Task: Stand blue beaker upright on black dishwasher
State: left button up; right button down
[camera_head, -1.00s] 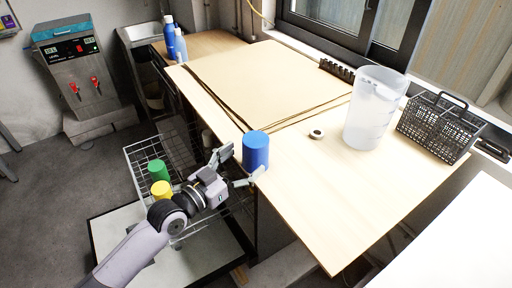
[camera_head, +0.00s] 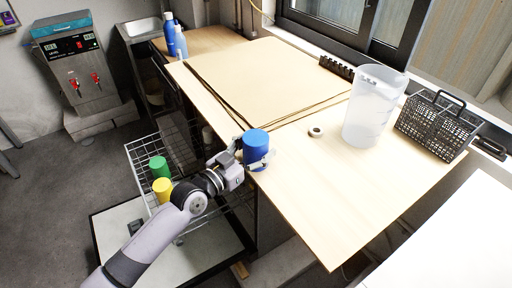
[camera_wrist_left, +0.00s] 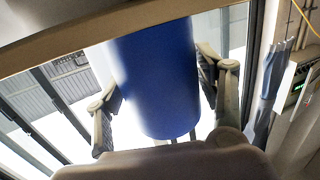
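The blue beaker (camera_head: 256,145) stands on the wooden table near its left edge. It fills the middle of the left wrist view (camera_wrist_left: 158,80). My left gripper (camera_head: 256,154) reaches it from the lower left. Its fingers lie against both sides of the beaker in the left wrist view (camera_wrist_left: 160,95) and appear shut on it. The beaker still rests on the table. A black openwork basket (camera_head: 437,125) with a handle, which seems to be the black dishwasher, sits at the table's right side. My right gripper is not in view.
A large translucent jug (camera_head: 370,110) stands left of the basket, with a small white roll (camera_head: 315,131) nearby. Green (camera_head: 158,168) and yellow (camera_head: 162,190) cylinders stand at the wire rack (camera_head: 140,152). The table's front middle is clear.

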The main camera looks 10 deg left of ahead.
pick_arm(q)
jog(key=c, duration=0.7)
jog(key=shift+c, duration=0.2)
notch_tip(320, 180, up, 20)
jog(key=shift+p, duration=0.35)
jog(key=shift+p, duration=0.3)
